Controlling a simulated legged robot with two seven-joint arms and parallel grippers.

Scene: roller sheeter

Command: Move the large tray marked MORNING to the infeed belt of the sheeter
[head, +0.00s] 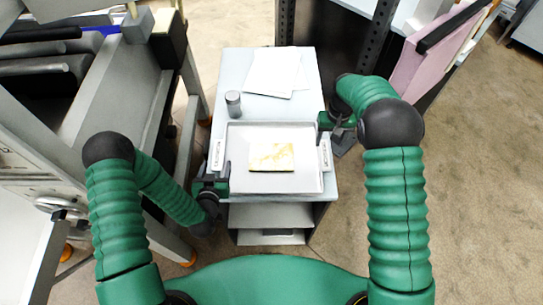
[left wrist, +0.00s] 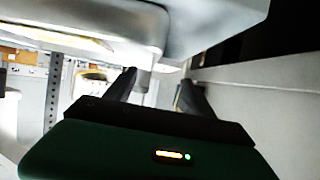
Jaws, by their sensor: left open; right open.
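The large pale tray (head: 240,136) lies on top of a small grey cart (head: 262,103) in the head view. It carries a yellowish, marbled slab (head: 271,157) and has a white label on each side, too small to read. My left gripper (head: 222,182) is open at the tray's left edge, near its front corner. In the left wrist view its two dark fingers (left wrist: 160,92) stand apart just below a smooth grey rim; contact cannot be told. My right gripper (head: 329,124) is open at the tray's far right corner. The sheeter seems to be the grey machine (head: 115,110) at left; its infeed belt is not clearly identifiable.
A grey cylinder (head: 233,104) and white paper sheets (head: 272,72) stand and lie behind the tray on the cart top. A rack with a pink panel (head: 415,68) stands at the right. Open floor (head: 470,190) lies right of the cart.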

